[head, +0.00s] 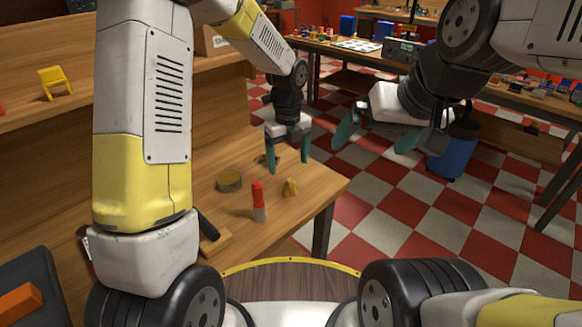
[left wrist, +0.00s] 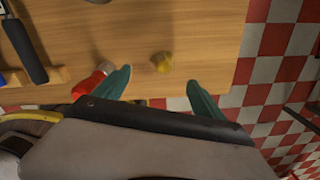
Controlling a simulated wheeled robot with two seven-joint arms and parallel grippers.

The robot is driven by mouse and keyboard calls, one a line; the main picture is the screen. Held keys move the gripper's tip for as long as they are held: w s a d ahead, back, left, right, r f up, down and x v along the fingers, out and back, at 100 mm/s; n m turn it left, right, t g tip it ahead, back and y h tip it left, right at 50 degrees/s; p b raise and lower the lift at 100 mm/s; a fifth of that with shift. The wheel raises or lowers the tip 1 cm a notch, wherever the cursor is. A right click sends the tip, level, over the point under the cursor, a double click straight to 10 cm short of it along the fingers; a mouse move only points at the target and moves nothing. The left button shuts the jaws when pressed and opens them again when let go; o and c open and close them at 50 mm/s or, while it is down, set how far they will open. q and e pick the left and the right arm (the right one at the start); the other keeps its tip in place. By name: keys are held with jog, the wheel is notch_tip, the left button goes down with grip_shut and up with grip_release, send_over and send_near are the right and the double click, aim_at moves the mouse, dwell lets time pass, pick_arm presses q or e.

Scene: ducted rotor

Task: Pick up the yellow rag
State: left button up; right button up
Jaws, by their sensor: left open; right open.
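My left gripper (head: 289,165) is open and empty above the bench, over the area just behind the rag in the head view. My right gripper (head: 372,135) is open and empty, out over the checkered floor to the right of the bench.
A red-capped bottle (head: 258,200) stands left of the rag and close to one left finger in the left wrist view (left wrist: 92,82). A round tin (head: 229,181) sits further left. A dark-handled tool (left wrist: 28,50) lies on the bench. A blue bin (head: 452,155) stands on the floor.

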aim_at(291, 181)
pick_arm(q)
jog(key=shift+w+d+f+m, duration=0.2)
jog(key=shift+f+m, duration=0.1)
jog(key=shift+f, duration=0.2)
jog(key=shift+w+d+f+m, duration=0.2)
jog(key=shift+f+m, duration=0.1)
jog(key=shift+f, duration=0.2)
notch_tip(291, 181, down, 7)
jog(key=shift+s+f, duration=0.1)
jog(key=shift+f, duration=0.05)
jog(key=c, duration=1.4)
jog(key=shift+c, duration=0.2)
